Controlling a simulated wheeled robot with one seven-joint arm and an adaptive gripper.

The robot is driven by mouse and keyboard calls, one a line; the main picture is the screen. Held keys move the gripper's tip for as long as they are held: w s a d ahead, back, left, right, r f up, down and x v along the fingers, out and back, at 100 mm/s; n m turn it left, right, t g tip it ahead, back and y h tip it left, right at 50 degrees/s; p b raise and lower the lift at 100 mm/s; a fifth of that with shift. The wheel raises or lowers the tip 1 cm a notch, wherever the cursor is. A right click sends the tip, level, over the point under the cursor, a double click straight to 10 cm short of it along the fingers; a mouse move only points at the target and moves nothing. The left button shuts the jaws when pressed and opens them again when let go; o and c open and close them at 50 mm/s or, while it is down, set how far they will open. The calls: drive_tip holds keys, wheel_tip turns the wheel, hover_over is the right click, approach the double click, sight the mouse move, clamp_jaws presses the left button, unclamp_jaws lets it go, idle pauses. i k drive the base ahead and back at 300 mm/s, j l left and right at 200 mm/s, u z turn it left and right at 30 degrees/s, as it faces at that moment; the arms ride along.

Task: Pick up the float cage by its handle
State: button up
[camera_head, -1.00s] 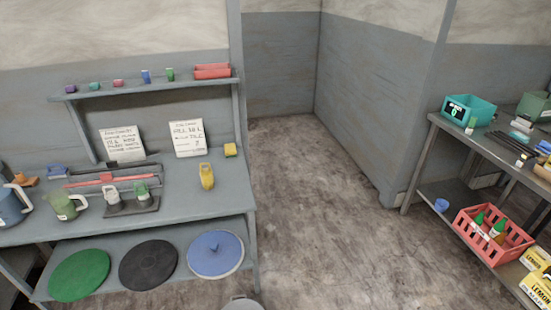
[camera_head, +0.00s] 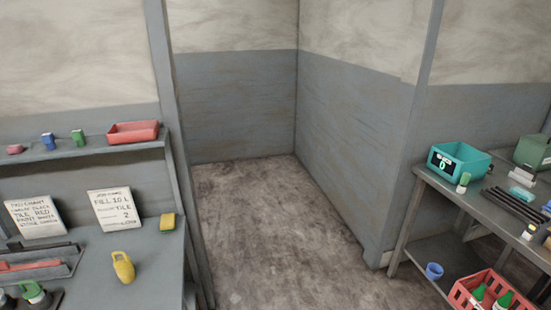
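I cannot make out anything that is surely the float cage. A yellow object with a loop-like top (camera_head: 123,267) stands on the left grey workbench (camera_head: 150,250); whether it is the float cage I cannot tell. Green-topped items (camera_head: 35,292) are partly cut off at the bottom left corner. My gripper is not in view.
Two written cards, the left one (camera_head: 36,216) and the right one (camera_head: 115,210), lean on the wall by a yellow block (camera_head: 167,222). A red tray (camera_head: 133,132) sits on the shelf. Open floor (camera_head: 285,230) lies between the left bench and the right table, which bears a teal bin (camera_head: 460,160).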

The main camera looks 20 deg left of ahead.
sight(125, 269)
drive_tip(key=i+j+u, duration=0.15)
drive_tip(key=i+u, duration=0.3)
drive_tip(key=i+l+u, duration=0.1)
drive_tip(key=i+u, duration=0.35)
drive_tip(key=i, duration=0.2)
drive_tip(key=i+l+u, duration=0.25)
drive_tip(key=i+u, duration=0.2)
drive_tip(key=i+j+u, duration=0.1)
drive_tip(key=i+u, duration=0.15)
drive_tip(key=u, duration=0.2)
drive_tip(key=i+u, duration=0.2)
drive_tip(key=u, duration=0.25)
drive_tip(key=i+l+u, duration=0.1)
drive_tip(key=i+u, duration=0.15)
drive_tip(key=u, duration=0.15)
drive_tip(key=i+l+u, duration=0.15)
drive_tip(key=u, duration=0.3)
drive_tip(key=i+l+u, duration=0.2)
drive_tip(key=u, duration=0.25)
drive_tip(key=i+l+u, duration=0.15)
drive_tip(key=u, duration=0.25)
drive_tip(key=i+l+u, duration=0.35)
